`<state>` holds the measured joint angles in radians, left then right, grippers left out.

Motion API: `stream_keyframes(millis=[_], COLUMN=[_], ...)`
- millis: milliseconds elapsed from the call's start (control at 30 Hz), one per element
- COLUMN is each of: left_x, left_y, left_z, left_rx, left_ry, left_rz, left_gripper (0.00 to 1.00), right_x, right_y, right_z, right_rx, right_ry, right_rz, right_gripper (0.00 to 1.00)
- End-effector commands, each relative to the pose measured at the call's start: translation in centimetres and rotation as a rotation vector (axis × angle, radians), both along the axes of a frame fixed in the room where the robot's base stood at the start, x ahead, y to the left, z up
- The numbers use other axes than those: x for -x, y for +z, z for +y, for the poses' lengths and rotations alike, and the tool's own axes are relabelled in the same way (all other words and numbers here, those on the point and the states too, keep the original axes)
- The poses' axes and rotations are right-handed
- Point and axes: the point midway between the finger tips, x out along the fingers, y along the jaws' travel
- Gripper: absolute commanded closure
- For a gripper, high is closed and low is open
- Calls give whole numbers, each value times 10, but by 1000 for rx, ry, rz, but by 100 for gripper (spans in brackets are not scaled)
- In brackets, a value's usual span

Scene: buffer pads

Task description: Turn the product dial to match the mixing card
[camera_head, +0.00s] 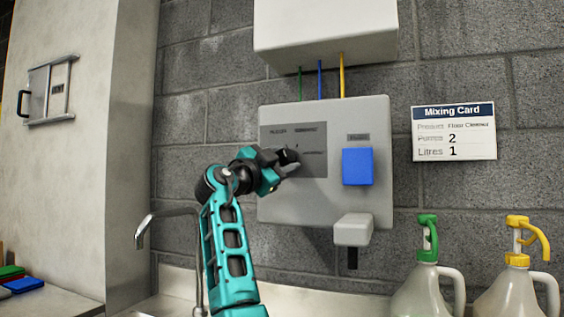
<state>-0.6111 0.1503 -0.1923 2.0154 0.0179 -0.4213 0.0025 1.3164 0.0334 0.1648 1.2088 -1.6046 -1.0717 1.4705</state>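A grey dispenser box (242,0) is not fully readable at its top, but the grey wall panel (375,125) below it shows clearly. The panel carries a dark grey label plate (313,140) with small text that I cannot read well.
A blue button (357,166) and a light grey spout (353,230) are on the panel's right side. Green-topped (427,285) and yellow-topped (516,290) jugs stand at lower right. A metal tap (146,228) is at lower left. The wall between panel and card is clear.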

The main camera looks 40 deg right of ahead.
Motion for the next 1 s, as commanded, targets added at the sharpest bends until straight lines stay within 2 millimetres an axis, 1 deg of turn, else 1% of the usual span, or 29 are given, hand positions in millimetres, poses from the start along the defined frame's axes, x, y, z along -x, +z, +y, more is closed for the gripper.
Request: stream_keyframes(millis=[33,200,267,467,567,667,767,1000], left_x=[0,-1,-2,-3,-3,-3,-3,-5], left_y=[1,2,2,3,3,1,-1,-1], left_z=[-1,-2,-3,-3,-3,-3,-4,-7], left_rx=[2,5,6,8,8,8,10,16], left_ry=[0,-1,0,0,-1,0,-1,-7], left_rz=[-2,-4,-5,-7,-7,-7,-7,-9], left_gripper=[0,0,0,0,0,0,0,0], right_x=[0,0,0,0,0,1,5,15], right_y=[-1,-1,0,0,-1,-5,-11,-25], right_z=[0,0,0,0,4,14,32,83], right_rx=[-1,-1,0,0,0,1,1,0], right_ry=[1,1,0,1,1,3,5,5], right_rz=[1,2,1,1,1,2,0,0], right_gripper=[49,32,27,27,27,27,27,27])
